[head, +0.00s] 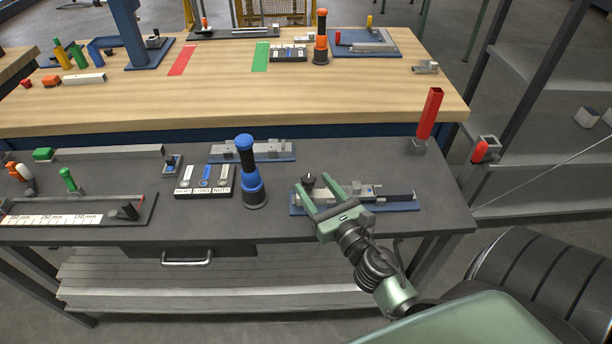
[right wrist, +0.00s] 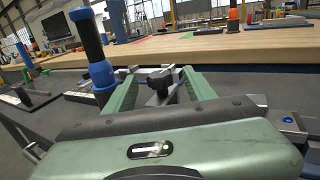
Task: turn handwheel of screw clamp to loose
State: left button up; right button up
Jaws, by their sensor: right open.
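The screw clamp (head: 400,196) lies on a blue base plate on the dark front bench, right of centre. Its handwheel (head: 308,181) is a small black star-shaped knob at the clamp's left end. My right gripper (head: 312,183) is green and open, reaching over the clamp's left part. In the right wrist view the handwheel (right wrist: 160,78) shows between the two spread fingers, near their tips. I see a gap on each side of it, and no clear contact. The lower part of the clamp is partly hidden by the gripper. My left gripper is not in view.
A blue-and-black post (head: 249,172) stands just left of my right gripper. A labelled tray (head: 205,181) and another clamp-like fixture (head: 270,151) sit nearby. A red post (head: 430,115) stands at the back right. The dark bench between the clamp and its front edge is clear.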

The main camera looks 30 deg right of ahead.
aim_at(313, 184)
jog(key=w, duration=0.2)
jog(key=shift+w+d+r+p, duration=0.1)
jog(key=shift+w+d+p, duration=0.05)
jog(key=shift+w+p, duration=0.15)
jog(key=shift+w, duration=0.5)
grip_shut()
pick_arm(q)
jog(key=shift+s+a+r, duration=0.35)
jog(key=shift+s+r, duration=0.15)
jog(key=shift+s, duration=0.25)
pick_arm(e)
jog(key=shift+y, duration=0.3)
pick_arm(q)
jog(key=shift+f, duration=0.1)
pick_arm(e)
jog(key=shift+n+y, duration=0.3)
jog(key=shift+n, duration=0.1)
